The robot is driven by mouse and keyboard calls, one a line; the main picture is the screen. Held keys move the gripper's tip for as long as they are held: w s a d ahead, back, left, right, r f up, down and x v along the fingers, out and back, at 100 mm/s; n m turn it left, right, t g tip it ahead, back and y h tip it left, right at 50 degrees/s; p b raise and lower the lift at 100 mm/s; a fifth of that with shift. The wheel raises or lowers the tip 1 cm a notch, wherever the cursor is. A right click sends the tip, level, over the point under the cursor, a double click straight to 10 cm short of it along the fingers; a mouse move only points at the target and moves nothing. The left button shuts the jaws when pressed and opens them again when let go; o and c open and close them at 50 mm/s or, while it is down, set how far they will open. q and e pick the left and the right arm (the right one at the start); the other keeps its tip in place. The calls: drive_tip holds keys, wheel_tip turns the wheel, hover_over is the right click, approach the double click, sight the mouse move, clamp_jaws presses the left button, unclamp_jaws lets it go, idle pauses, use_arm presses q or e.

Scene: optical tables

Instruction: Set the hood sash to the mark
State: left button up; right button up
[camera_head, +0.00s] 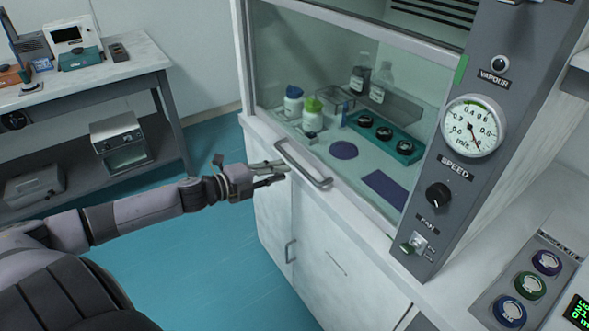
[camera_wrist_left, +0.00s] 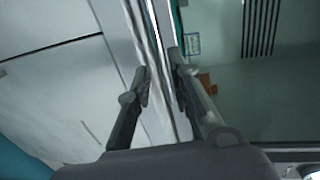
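The hood sash (camera_head: 290,60) is a clear pane in a pale frame, in the head view. Its bar handle (camera_head: 304,165) is at the low front edge, above the white cabinet. A green mark (camera_head: 461,71) shows on the post to the right of the pane. My left gripper (camera_head: 284,171) is beside the handle's left end, its two fingers apart. In the left wrist view the fingers (camera_wrist_left: 162,72) stand either side of a pale bar-like edge; I cannot tell whether they touch it. My right gripper is out of view.
Behind the glass are bottles (camera_head: 293,102), a green tray (camera_head: 385,138) and purple mats (camera_head: 344,150). A round gauge (camera_head: 472,127) and speed knob (camera_head: 438,195) are on the right panel. A side bench (camera_head: 120,75) stands at the left; blue floor (camera_head: 200,250) lies between.

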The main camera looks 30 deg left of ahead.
use_arm(q)
drive_tip(key=shift+p+x, duration=0.3)
drive_tip(key=shift+x, duration=2.6)
clamp_jaws()
